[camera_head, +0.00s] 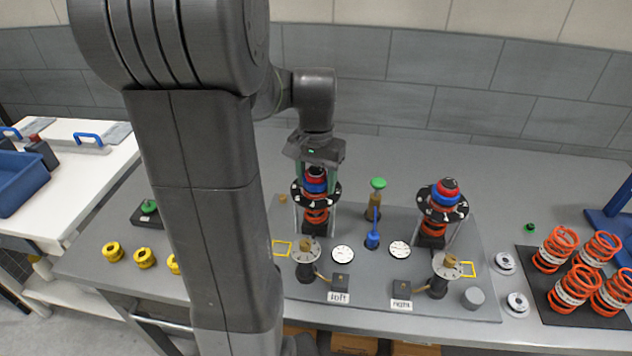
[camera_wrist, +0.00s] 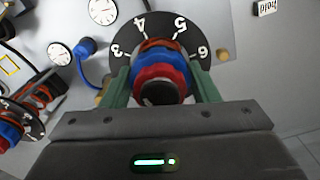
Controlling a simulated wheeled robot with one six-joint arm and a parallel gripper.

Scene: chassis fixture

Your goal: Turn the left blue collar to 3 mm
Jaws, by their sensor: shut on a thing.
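The left damper stands upright on the grey fixture plate, with a red cap (camera_head: 315,172), the left blue collar (camera_head: 316,187) under it, a black numbered disc (camera_head: 300,196) and an orange spring (camera_head: 317,217). My gripper (camera_head: 317,182) comes down from above, its green fingers on both sides of the blue collar. In the wrist view my gripper (camera_wrist: 162,78) is shut on the blue collar (camera_wrist: 161,60), partly hidden behind the red cap (camera_wrist: 160,76). The black disc (camera_wrist: 160,30) shows 3, 4, 5 and 6; I cannot tell which one the collar reads.
The matching right damper (camera_head: 441,205) stands apart on the plate (camera_head: 372,287).

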